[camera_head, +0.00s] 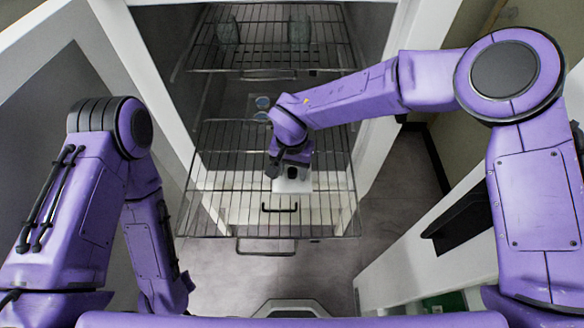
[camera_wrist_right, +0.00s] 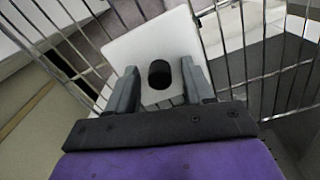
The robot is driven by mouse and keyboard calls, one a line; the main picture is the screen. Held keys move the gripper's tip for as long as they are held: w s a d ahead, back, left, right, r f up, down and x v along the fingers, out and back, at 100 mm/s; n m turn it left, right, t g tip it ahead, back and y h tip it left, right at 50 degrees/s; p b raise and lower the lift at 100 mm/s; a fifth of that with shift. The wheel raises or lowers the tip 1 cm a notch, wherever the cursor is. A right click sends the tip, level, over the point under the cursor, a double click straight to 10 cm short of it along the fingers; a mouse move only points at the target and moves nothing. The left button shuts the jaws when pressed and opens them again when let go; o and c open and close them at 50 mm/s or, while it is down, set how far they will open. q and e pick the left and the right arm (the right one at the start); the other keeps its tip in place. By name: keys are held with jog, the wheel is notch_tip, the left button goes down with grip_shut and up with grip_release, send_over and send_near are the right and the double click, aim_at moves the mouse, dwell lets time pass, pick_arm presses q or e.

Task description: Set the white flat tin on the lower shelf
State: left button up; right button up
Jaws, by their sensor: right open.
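The white flat tin (camera_head: 292,185) is a white square with a dark round knob or opening in its middle. It lies over the wires of the lower wire shelf (camera_head: 222,205), and seems to rest on them. In the right wrist view the tin (camera_wrist_right: 135,58) fills the upper middle, tilted in the picture. My right gripper (camera_wrist_right: 158,78) is open, its fingers apart on either side of the dark round part, with nothing clamped between them. In the head view my right gripper (camera_head: 290,172) hangs over the tin and hides part of it. My left gripper is out of view.
An upper wire shelf (camera_head: 265,57) farther back holds two glass-like containers (camera_head: 299,28). Blue-topped round items (camera_head: 262,103) show deeper inside. White cabinet walls (camera_head: 379,130) flank the opening. The lower shelf is bare around the tin. A black handle (camera_head: 279,209) shows through the wires.

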aim_at(292, 171)
notch_tip(292, 171, up, 6)
jog(key=p, duration=0.6)
jog(key=shift+f, duration=0.1)
jog(key=shift+r, duration=1)
jog(key=shift+f, duration=0.1)
